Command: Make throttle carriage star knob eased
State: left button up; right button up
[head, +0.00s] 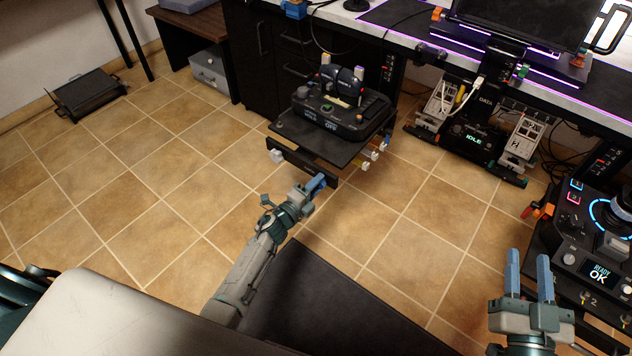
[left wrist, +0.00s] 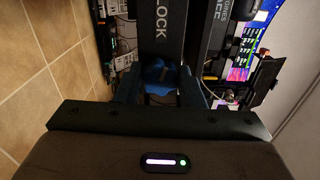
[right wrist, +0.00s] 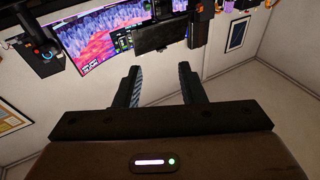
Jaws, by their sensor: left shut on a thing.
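The throttle unit (head: 340,108) sits on a dark carriage plate (head: 315,143) with a dark front bar (head: 292,160) below it. My left gripper (head: 318,184) is at the right end of that bar. In the left wrist view a blue knob (left wrist: 158,76) shows between the fingers of my left gripper (left wrist: 160,88), beneath a dark part lettered "LOCK". My left gripper is shut on this knob, which the gripper hides in the head view. My right gripper (head: 530,268) is open and empty, left of the right-hand console; it also shows open in the right wrist view (right wrist: 160,85).
A pale knob (head: 277,155) sits at the bar's left end, and pale and yellow connectors (head: 372,155) stick out on the carriage's right. The right console (head: 600,245) reads "READY OK". Tiled floor (head: 120,170) is clear on the left.

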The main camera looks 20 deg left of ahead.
pick_arm(q)
jog(key=shift+n+p, duration=0.4)
jog(key=shift+n, duration=0.4)
pick_arm(e)
notch_tip(320, 180, down, 6)
jog(key=s+g, duration=0.1)
jog(key=g, duration=0.3)
jog(key=shift+s+a+f, duration=0.25)
jog(key=shift+s, duration=0.15)
pick_arm(q)
jog(key=o, duration=1)
jog(key=p+v, duration=0.1)
jog(key=v, duration=1)
pick_arm(e)
jog(key=shift+s+a+f+m+g, duration=0.1)
jog(key=shift+s+f+g, duration=0.45)
jog(key=shift+f, duration=0.25)
jog(key=shift+s+a+f+m+g, duration=0.1)
jog(key=shift+s+f+g, duration=0.4)
jog(key=shift+f, duration=0.25)
jog(key=shift+s+a+f+m+g, duration=0.1)
jog(key=shift+s+f+g, duration=0.4)
jog(key=shift+f, duration=0.3)
